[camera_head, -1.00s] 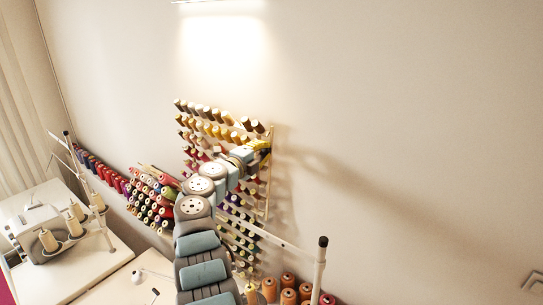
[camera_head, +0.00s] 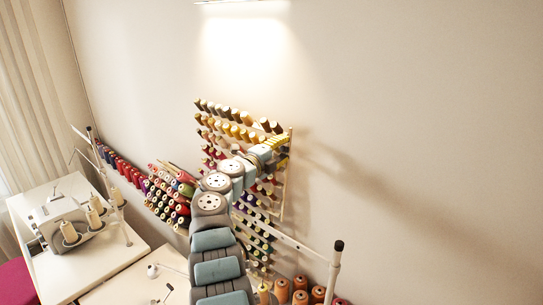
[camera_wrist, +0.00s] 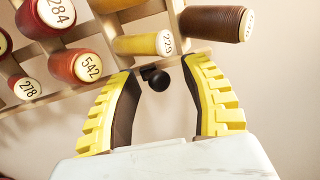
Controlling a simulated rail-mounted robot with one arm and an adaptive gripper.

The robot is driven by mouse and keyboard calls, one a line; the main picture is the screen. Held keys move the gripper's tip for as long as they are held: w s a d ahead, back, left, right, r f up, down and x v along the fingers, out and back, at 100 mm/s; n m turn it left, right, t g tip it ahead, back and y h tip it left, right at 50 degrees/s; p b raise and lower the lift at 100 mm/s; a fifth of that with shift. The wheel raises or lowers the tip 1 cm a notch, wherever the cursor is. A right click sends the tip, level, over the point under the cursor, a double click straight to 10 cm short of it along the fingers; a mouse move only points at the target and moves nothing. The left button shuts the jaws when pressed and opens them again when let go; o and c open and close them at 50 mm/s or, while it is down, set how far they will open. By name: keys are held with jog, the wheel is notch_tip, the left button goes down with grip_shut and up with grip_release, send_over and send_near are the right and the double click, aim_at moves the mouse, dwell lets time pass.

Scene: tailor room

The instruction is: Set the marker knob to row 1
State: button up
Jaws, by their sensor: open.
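A small black round knob (camera_wrist: 157,80), which looks like the marker knob, sits at the lower edge of a wooden rack rail (camera_wrist: 125,48) in the wrist view. My gripper (camera_wrist: 161,64) is open, with its yellow-and-dark fingers on either side of the knob and a gap to each. The fingertips reach close to the rail. In the head view my gripper (camera_head: 276,142) is at the upper right part of the wall thread rack (camera_head: 289,150), and the knob is hidden there. No row label is readable.
Numbered spools crowd the rail: a yellow one (camera_wrist: 140,45), a brown one (camera_wrist: 213,24) and red ones (camera_wrist: 75,67). In the head view a sewing machine (camera_head: 62,222) stands on a white table (camera_head: 60,272) at left. Orange spools (camera_head: 300,290) stand below the rack. Bare wall is to the right.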

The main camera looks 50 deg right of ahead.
aim_at(281, 149)
jog(key=shift+w+a+f, duration=0.15)
jog(key=shift+a, duration=1.65)
jog(key=a, duration=0.8)
jog(key=shift+w, duration=0.15)
jog(key=shift+w+a, duration=0.1)
jog(key=shift+a, duration=0.05)
